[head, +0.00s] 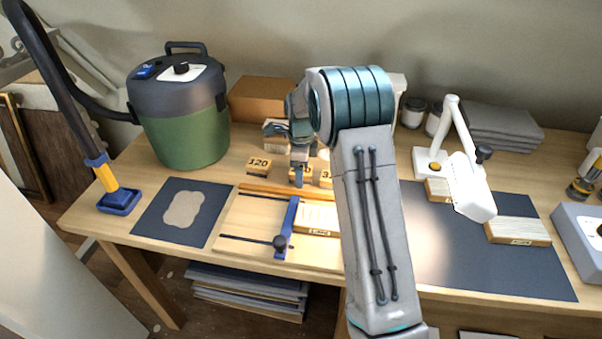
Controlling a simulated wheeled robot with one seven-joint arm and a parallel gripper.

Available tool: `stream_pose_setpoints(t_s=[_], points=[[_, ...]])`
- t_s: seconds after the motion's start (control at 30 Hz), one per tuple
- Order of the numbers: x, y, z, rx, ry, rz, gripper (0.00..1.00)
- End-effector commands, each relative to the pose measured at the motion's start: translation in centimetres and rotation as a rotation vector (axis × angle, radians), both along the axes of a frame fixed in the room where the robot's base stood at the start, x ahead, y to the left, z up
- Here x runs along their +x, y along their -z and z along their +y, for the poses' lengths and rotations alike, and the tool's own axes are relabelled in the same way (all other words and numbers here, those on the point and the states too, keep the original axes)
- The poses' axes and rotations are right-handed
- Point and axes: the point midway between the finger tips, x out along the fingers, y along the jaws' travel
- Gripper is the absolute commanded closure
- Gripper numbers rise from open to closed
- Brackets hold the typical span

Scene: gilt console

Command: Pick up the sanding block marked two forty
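Three small wooden sanding blocks stand in a row on the workbench, behind the wooden jig. The left block (258,167) is marked 120. The middle block (306,176) is mostly covered by my gripper, and only the end of its number, a 0, shows. The right block (326,179) shows a 3, with the rest hidden behind my arm. No full two forty marking is readable. My gripper (298,177) points down at the middle block, with a finger in front of its face. Its opening and any contact are hidden.
A green shop vacuum (183,115) stands at the left. The wooden jig (245,235) with a blue bar lies in front of the blocks. A white lamp (468,185) and dark mat (450,245) are at the right. A cardboard box (262,100) stands behind.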

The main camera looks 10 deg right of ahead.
Motion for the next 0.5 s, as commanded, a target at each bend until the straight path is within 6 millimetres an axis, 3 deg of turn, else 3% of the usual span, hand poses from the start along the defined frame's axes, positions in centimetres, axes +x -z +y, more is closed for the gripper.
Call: stream_pose_setpoints(t_s=[0.23,0.4,0.5], points=[[0.02,0.12,-0.02,0.0,0.0,-0.001,0.32],[0.03,0.1,-0.01,0.0,0.0,-0.001,0.78],[0.03,0.08,0.0,0.0,0.0,-0.002,0.78]])
